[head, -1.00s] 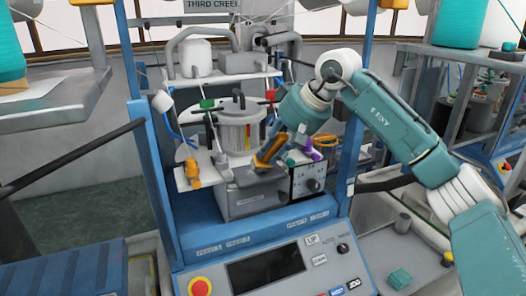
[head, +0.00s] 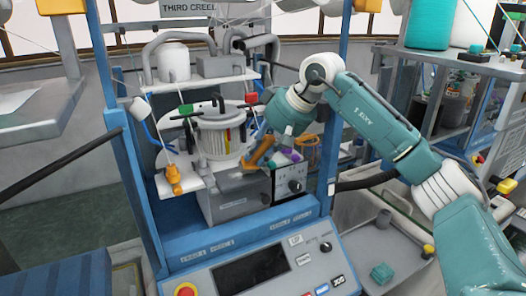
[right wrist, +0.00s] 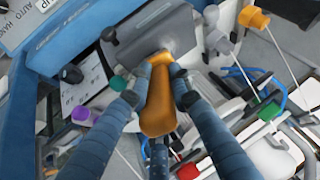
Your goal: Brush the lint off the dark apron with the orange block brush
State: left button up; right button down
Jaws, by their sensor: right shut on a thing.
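The orange block brush (head: 258,152) is in my right gripper (head: 265,140), in front of the blue-framed machine and just right of the ribbed grey pot. In the right wrist view, the orange body (right wrist: 158,108) is pinched between the dark fingers of my right gripper (right wrist: 160,80), its far end close to a grey surface. I cannot tell if it touches that surface. I cannot make out a dark apron with lint in either view. My left gripper is not in view.
The grey pot (head: 217,143), an orange fitting (head: 173,178) and a grey box (head: 233,200) crowd the shelf. Purple (head: 291,155) and teal pieces lie beside the brush. The control panel (head: 290,255) with a red button (head: 186,290) is below. Blue posts (head: 121,165) flank the space.

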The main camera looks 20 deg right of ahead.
jog(key=shift+s+a, duration=0.1)
jog(key=shift+a, duration=2.65)
notch_tip(320, 180, up, 6)
jog(key=p, duration=0.4)
jog(key=shift+d+r, duration=0.1)
notch_tip(320, 180, up, 3)
jog(key=shift+f, duration=0.1)
